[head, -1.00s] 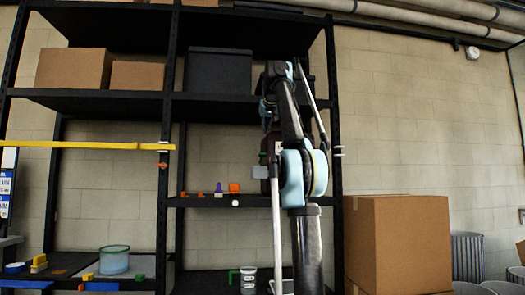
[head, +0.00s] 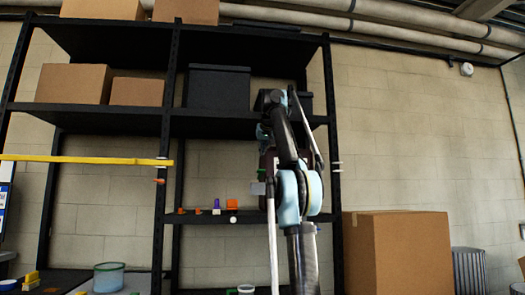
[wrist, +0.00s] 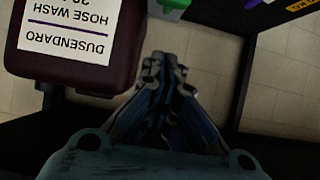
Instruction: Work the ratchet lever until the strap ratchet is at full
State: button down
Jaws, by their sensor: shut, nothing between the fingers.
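A yellow strap (head: 85,159) runs across the left of the head view to a black shelf post. Small pale hardware (head: 162,162) sits at its right end, with an orange piece (head: 159,181) just below. I cannot tell its lever position at this size. My gripper (wrist: 160,63) is shut and empty in the wrist view, beside a dark jug (wrist: 122,72) with a white hose wash label. In the head view my arm stands right of the strap's end, in front of the shelf's right bay, and my fingertips cannot be made out.
The black shelf rack (head: 235,121) carries cardboard boxes (head: 73,83) and a dark bin (head: 218,87). Small orange and purple parts (head: 216,205) sit on a middle shelf. A large cardboard box (head: 395,250) stands at right. A green item (wrist: 175,5) is beyond my gripper.

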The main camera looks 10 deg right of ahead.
send_over(260, 175)
jog(key=s, duration=0.2)
notch_tip(260, 175, down, 3)
jog(key=shift+s+d+r, duration=0.1)
jog(key=shift+r, duration=0.1)
jog(key=shift+s+f, duration=0.3)
jog(key=shift+f, duration=0.45)
jog(key=shift+s+f, duration=0.15)
jog(key=shift+f, duration=0.4)
jog(key=shift+s+f, duration=0.15)
jog(key=shift+f, duration=0.4)
